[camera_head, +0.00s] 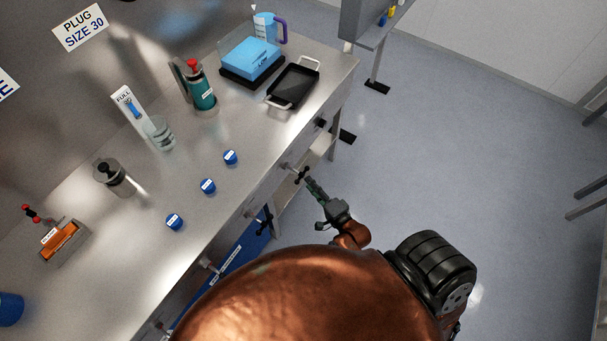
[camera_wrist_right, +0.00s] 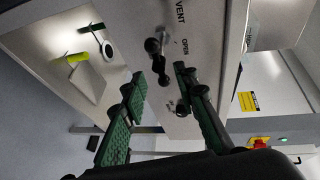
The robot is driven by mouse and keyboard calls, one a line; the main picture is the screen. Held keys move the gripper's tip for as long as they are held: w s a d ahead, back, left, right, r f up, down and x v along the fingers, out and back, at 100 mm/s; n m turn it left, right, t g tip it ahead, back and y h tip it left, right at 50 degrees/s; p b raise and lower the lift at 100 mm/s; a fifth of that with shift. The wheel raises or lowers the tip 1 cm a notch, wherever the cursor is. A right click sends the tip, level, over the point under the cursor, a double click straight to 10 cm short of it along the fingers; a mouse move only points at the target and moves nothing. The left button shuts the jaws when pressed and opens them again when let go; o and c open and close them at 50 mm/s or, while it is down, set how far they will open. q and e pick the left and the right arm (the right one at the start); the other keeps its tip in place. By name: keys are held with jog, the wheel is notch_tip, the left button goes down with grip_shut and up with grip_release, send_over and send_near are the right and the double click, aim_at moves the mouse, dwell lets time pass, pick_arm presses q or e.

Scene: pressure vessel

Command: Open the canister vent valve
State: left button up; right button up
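The vent valve (camera_wrist_right: 153,45) shows in the right wrist view as a dark lever with rounded ends on a pale panel, next to the printed words VENT and OPEN. My right gripper (camera_wrist_right: 161,88) is open, with green-padded fingers on either side of the lever's lower end in the picture; I cannot tell whether they touch it. In the head view, my right gripper (camera_head: 309,182) is at the bench's front, close to a small valve handle (camera_head: 301,174). A teal canister (camera_head: 203,94) with a red top stands on the bench. My left gripper is not in view.
Open floor (camera_head: 460,150) lies to the right.

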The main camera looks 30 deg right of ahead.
aim_at(302, 175)
jog(key=w, duration=0.2)
jog(key=w+f, duration=0.1)
jog(key=w, duration=0.3)
jog(key=shift+w+f+b, duration=0.25)
jog(key=shift+b, duration=0.05)
jog(key=shift+c, duration=0.3)
jog(key=c, duration=0.5)
jog(key=shift+s, duration=0.1)
grip_shut()
jog(key=shift+f, duration=0.1)
